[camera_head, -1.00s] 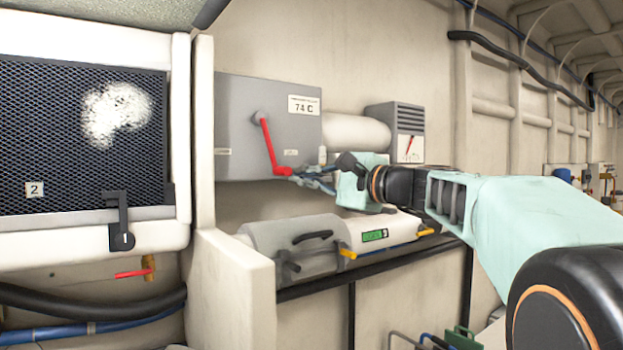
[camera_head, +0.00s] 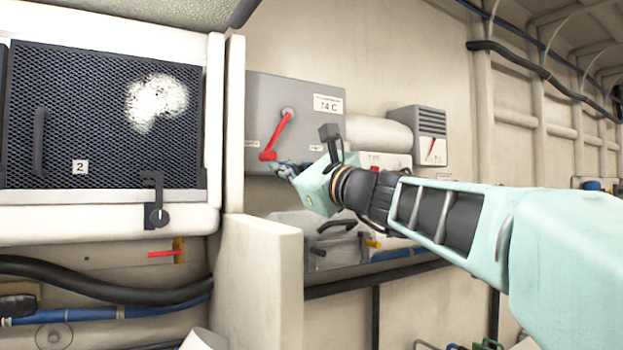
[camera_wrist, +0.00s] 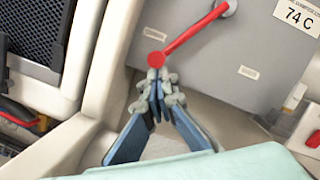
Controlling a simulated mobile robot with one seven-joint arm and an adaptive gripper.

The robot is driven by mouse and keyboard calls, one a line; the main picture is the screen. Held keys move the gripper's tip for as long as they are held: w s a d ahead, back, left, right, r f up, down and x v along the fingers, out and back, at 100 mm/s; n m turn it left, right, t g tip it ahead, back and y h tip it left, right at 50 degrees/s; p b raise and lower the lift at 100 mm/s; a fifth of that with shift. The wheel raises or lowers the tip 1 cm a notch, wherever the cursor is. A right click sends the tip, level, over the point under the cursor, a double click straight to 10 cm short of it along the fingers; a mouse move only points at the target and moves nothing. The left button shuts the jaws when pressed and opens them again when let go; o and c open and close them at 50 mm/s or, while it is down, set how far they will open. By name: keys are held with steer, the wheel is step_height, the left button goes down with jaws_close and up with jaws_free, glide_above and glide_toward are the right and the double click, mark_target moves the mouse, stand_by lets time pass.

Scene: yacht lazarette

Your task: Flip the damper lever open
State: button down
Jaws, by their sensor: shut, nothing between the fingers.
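The damper lever (camera_head: 278,135) is red, on a pivot at the upper middle of a grey box (camera_head: 262,95) marked 74 C. It slants down to the left, its knobbed end near the small label on the box's left side. It also shows in the wrist view (camera_wrist: 190,36), running down left to its round end. My gripper (camera_wrist: 158,82) is shut and empty, its fingertips right at the lever's knob; I cannot tell whether they touch. In the head view my gripper (camera_head: 285,168) lies just below and right of the knob.
A white panel wall (camera_head: 234,120) stands close left of the box, with a mesh-covered hatch (camera_head: 60,120) beyond it. A grey vented gauge (camera_head: 418,135) is mounted to the right.

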steer(key=shift+s+a+r, duration=0.4)
steer(key=shift+a, duration=0.05)
stand_by(0.4)
